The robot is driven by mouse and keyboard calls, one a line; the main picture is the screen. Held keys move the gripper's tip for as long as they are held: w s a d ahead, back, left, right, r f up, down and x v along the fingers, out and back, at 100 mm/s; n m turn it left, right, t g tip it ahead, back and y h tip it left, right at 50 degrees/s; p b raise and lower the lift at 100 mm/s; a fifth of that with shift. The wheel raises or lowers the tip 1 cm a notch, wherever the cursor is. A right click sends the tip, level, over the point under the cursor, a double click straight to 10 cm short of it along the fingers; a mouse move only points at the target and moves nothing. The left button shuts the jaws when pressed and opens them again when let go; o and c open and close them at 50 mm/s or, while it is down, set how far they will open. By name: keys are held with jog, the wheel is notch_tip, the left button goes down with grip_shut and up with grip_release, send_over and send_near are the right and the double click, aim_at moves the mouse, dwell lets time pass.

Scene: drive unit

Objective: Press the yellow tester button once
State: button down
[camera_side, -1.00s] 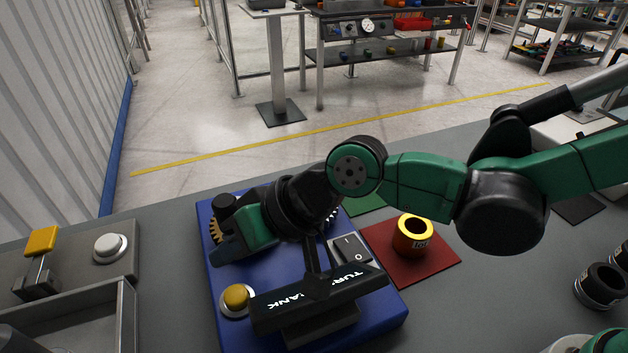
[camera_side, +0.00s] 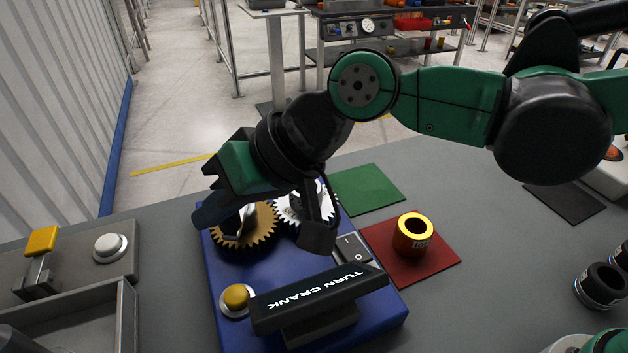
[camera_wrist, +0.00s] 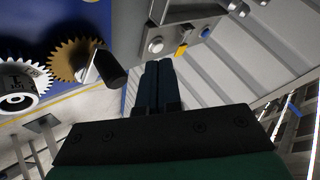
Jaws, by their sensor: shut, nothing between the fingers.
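A round yellow button (camera_side: 237,297) in a pale ring sits on the front left of the blue drive unit base (camera_side: 228,335) in the side view. It is in plain sight, with nothing touching it. My gripper (camera_side: 203,217) hangs above the back left of the base, higher than the button and behind it, and apart from it. In the wrist view its two dark fingers (camera_wrist: 158,68) lie together, with nothing between them.
A brass gear (camera_side: 255,235) and a white gear (camera_side: 292,211) sit beneath my wrist. A grey panel at left holds a white button (camera_side: 110,246) and a yellow paddle (camera_side: 41,241). A brass ring (camera_side: 414,234) stands on a red mat.

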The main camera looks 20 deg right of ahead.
jog(key=shift+r, duration=2.75)
jog(key=d+f+m+t+h, duration=0.1)
jog(key=d+f+h, duration=0.1)
jog(key=d, duration=0.8)
jog(key=s+d+f+m+t+h, duration=0.1)
jog(key=d+f+h, duration=0.2)
jog(key=d, duration=0.8)
jog(key=s+d+f+m+t+h, duration=0.1)
jog(key=d+f+m+h, duration=0.1)
jog(key=d, duration=0.9)
notch_tip(320, 180, down, 2)
jog(key=shift+f+h, duration=0.2)
jog(key=shift+h, duration=0.5)
jog(key=shift+a, duration=0.1)
